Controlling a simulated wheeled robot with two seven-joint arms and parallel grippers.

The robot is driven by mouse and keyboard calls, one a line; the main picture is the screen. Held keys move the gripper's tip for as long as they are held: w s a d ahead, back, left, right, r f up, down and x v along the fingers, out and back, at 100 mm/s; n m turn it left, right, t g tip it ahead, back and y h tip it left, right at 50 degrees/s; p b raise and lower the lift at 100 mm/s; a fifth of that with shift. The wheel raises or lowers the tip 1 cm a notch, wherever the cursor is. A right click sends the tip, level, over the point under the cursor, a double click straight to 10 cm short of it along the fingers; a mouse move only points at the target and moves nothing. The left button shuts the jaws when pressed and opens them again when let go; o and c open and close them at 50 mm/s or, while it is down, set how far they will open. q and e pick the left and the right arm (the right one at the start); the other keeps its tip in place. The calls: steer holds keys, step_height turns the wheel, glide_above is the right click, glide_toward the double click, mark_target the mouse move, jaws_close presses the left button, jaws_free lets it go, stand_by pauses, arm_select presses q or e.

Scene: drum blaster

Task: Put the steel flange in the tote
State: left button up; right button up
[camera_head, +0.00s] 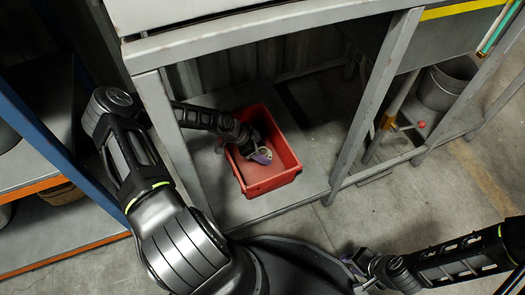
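The red tote (270,184) sits on the low grey shelf of the metal frame, in the middle of the head view. My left arm reaches in between the frame's posts, and my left gripper (262,154) is over the tote, within its rim as seen from above. Its purple-tinted fingertips point toward the tote's right side. It is too small to tell whether they are open or shut. I cannot make out the steel flange; it may be hidden by the gripper. My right gripper (354,265) is low at the bottom, far from the tote, its opening unclear.
Grey posts (366,105) of the frame stand on both sides of the tote, with a beam above. A metal bucket (447,84) stands at the right. A blue-and-orange rack (60,150) is at the left. Bare shelf lies around the tote.

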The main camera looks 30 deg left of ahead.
arm_select(q)
steer(key=o, duration=0.4)
steer(key=p+v, duration=0.5)
steer(key=v, duration=0.7)
steer(key=shift+r, duration=0.1)
